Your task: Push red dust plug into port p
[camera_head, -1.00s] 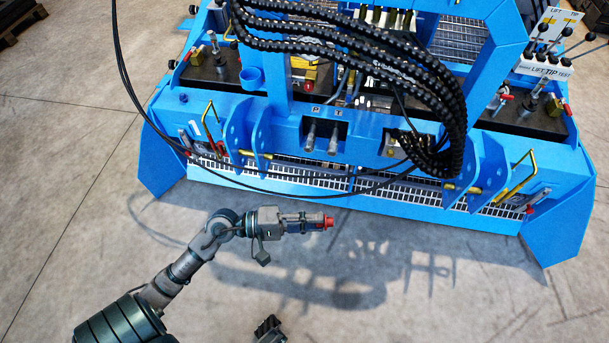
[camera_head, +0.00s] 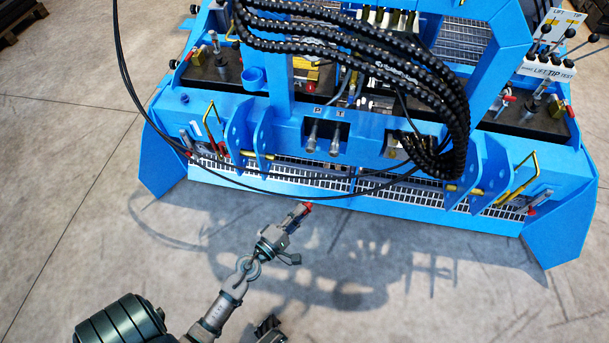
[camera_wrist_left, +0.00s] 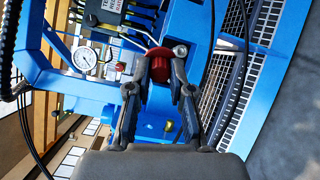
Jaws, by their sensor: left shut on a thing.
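My left gripper (camera_head: 299,215) is shut on the red dust plug (camera_head: 307,206), which sticks out at its tip. In the left wrist view the plug (camera_wrist_left: 158,68) sits between the fingertips of the left gripper (camera_wrist_left: 160,82). Port P is the left of two metal couplings (camera_head: 311,136) under the "P" label in the blue frame. The gripper and plug are apart from it, in front of the machine and lower in the picture. A dark gripper part (camera_head: 269,327), probably my right gripper, shows at the bottom edge; its jaws are unclear.
The T coupling (camera_head: 334,139) is close beside port P. A bundle of black hoses (camera_head: 455,120) hangs to the right. A thin black cable (camera_head: 225,182) loops in front of the blue machine (camera_head: 400,207). The concrete floor (camera_head: 120,240) is clear.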

